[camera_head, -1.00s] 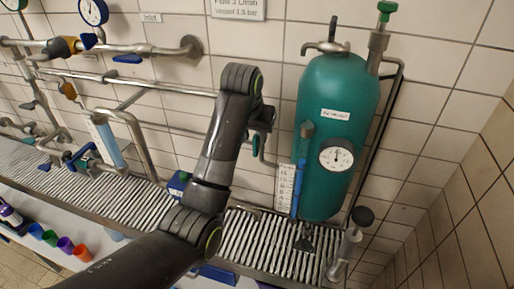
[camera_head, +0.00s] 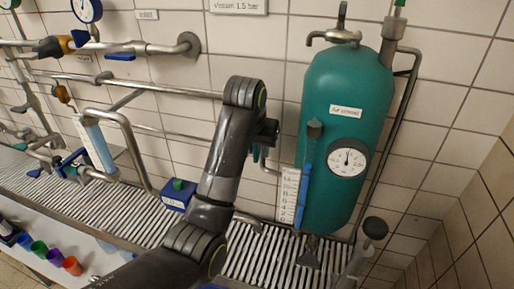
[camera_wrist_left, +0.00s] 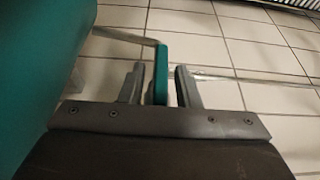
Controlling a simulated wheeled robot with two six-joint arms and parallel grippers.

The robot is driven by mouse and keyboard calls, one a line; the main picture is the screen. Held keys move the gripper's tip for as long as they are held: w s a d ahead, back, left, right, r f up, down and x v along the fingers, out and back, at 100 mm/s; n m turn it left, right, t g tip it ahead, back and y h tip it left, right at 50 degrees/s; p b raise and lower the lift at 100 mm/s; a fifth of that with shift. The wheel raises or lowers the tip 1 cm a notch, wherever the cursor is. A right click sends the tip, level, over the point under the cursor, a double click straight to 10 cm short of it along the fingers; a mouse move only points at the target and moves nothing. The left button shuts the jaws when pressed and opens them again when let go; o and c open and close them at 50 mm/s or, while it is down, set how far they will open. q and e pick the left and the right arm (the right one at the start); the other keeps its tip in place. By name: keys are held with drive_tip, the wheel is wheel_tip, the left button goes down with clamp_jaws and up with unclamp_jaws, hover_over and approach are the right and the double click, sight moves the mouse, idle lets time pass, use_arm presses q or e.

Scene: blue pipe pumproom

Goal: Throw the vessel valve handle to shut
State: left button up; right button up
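The green vessel (camera_head: 345,110) stands against the tiled wall in the head view, with a round gauge (camera_head: 348,160) on its front. A teal lever handle (camera_wrist_left: 161,75) on a thin pipe stands between the two fingers of my left gripper (camera_wrist_left: 160,88) in the left wrist view. The fingers are open, with a visible gap on each side of the handle. In the head view my left gripper is mostly hidden behind my arm's wrist, left of the vessel. My right gripper is not in view.
A level tube with a scale (camera_head: 290,195) stands just left of the vessel. A blue box (camera_head: 177,195) sits on the ribbed grating (camera_head: 120,200). Pipes (camera_head: 150,85) run along the wall at left. A black-knobbed post (camera_head: 374,228) stands at front right.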

use_arm(q)
clamp_jaws()
drive_tip(key=shift+d, duration=0.1)
drive_tip(key=shift+m+t+y, duration=0.3)
drive_tip(key=shift+t+y, duration=0.1)
drive_tip(key=shift+y, duration=0.8)
drive_tip(key=shift+o, duration=0.7)
unclamp_jaws()
drive_tip(key=shift+r, duration=0.1)
